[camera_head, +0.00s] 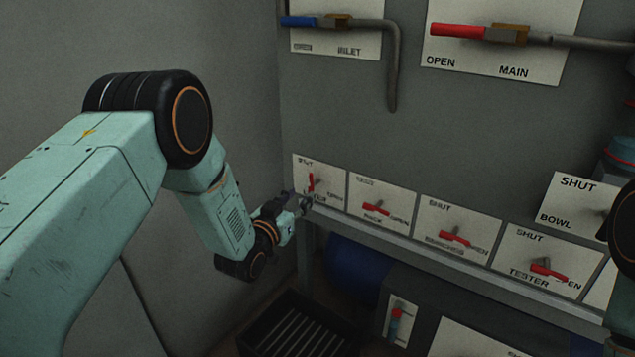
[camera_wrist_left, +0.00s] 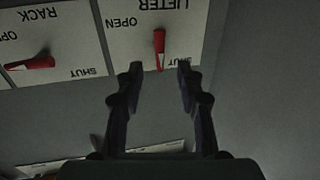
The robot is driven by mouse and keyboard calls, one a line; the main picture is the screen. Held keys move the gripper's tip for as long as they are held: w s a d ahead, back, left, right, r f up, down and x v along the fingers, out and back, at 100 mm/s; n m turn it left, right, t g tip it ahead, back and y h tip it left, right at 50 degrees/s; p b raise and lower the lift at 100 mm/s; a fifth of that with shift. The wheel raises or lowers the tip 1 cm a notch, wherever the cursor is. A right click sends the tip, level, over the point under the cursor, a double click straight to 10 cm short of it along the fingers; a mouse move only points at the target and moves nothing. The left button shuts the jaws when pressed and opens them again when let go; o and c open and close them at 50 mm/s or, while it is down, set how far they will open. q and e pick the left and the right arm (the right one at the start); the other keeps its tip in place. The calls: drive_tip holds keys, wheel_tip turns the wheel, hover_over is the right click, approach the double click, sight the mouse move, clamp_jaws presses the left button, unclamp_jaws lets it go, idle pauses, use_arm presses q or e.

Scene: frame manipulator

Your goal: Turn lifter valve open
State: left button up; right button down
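The lifter valve is a small red handle (camera_head: 311,182) on the leftmost white plate of the row in the head view. In the left wrist view the red handle (camera_wrist_left: 159,48) stands along the plate toward the SHUT label, with OPEN to its left in that upside-down view. My left gripper (camera_wrist_left: 158,68) is open, its two dark fingers apart on either side of the handle's free end, with no visible contact. In the head view my left gripper (camera_head: 300,203) is just below and beside the lifter plate. My right gripper is not visible.
Other red-handled valves, rack (camera_head: 376,209) and tester (camera_head: 548,272), run to the right along a ledge. Above are a blue inlet handle (camera_head: 299,21) and a red main handle (camera_head: 458,31). A dark slatted crate (camera_head: 300,335) sits below. The left wall is close to my arm.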

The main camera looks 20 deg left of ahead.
sight(310, 183)
use_arm(q)
drive_tip(key=w, duration=0.2)
drive_tip(key=w+b, duration=0.1)
drive_tip(key=w, duration=0.1)
drive_tip(key=w+b, duration=0.1)
drive_tip(key=w, duration=0.1)
drive_tip(key=shift+d+r, duration=0.15)
drive_tip(key=shift+d, duration=0.25)
drive_tip(key=shift+w+d+b, duration=0.2)
drive_tip(key=shift+w+b, duration=0.2)
drive_tip(key=shift+w, duration=0.4)
drive_tip(key=shift+r, duration=0.1)
drive_tip(key=shift+c, duration=0.3)
clamp_jaws()
